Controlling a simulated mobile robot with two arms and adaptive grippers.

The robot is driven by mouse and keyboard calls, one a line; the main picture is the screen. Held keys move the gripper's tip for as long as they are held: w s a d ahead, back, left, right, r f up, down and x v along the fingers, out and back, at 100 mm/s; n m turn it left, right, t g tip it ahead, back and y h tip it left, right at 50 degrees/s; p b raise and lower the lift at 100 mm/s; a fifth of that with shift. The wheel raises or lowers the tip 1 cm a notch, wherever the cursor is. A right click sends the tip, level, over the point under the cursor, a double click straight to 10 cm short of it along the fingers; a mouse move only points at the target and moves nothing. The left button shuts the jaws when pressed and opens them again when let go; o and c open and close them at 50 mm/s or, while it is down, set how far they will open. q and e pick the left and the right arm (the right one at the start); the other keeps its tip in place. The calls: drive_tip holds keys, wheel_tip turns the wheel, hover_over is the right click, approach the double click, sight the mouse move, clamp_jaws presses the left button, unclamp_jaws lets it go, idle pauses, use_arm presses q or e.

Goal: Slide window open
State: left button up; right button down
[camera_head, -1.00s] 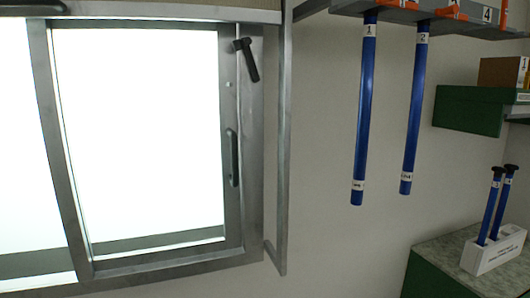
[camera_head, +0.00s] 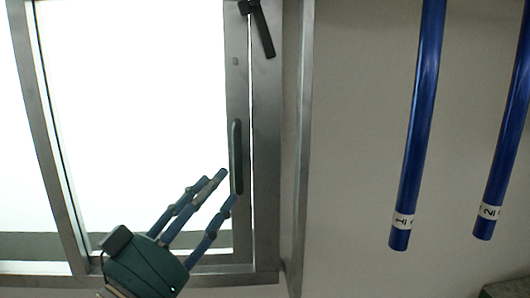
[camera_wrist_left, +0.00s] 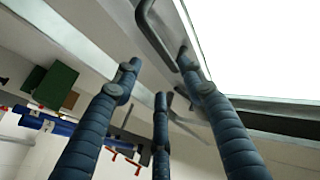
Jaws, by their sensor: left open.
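The window has a bright pane in a grey metal sash (camera_head: 236,90), with its right stile against the fixed frame (camera_head: 267,130). A dark upright handle (camera_head: 236,157) is on that stile; it also shows in the left wrist view (camera_wrist_left: 152,32). A dark latch lever (camera_head: 262,28) sits above it, tilted. My left gripper (camera_head: 226,185) comes from below with its blue fingers spread, open and empty. Its tips are beside the handle's lower end; I cannot tell whether they touch it. In the left wrist view the fingers (camera_wrist_left: 160,75) point toward the handle. My right gripper is not in view.
Two blue rods, one nearer (camera_head: 418,120) and one further right (camera_head: 505,140), hang right of the window. A metal upright (camera_head: 303,150) stands between them and the window. Bare wall lies between that upright and the rods.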

sight(238, 158)
use_arm(q)
drive_tip(key=x, duration=0.1)
drive_tip(key=p+x, duration=0.1)
drive_tip(key=x, duration=0.1)
drive_tip(key=r+p+x, duration=0.1)
drive_tip(key=x, duration=0.1)
drive_tip(key=shift+w+a, duration=0.15)
drive_tip(key=shift+a, duration=0.05)
drive_tip(key=x, duration=0.2)
drive_tip(key=p+x, duration=0.1)
drive_tip(key=shift+w+d, duration=0.25)
drive_tip(key=shift+w, duration=0.1)
drive_tip(key=shift+w+d, duration=0.2)
drive_tip(key=shift+w, duration=0.1)
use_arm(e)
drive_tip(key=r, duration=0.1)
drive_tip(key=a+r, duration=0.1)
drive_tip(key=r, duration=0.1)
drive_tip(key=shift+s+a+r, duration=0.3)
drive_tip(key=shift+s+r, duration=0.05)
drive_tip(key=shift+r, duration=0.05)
use_arm(q)
clamp_jaws()
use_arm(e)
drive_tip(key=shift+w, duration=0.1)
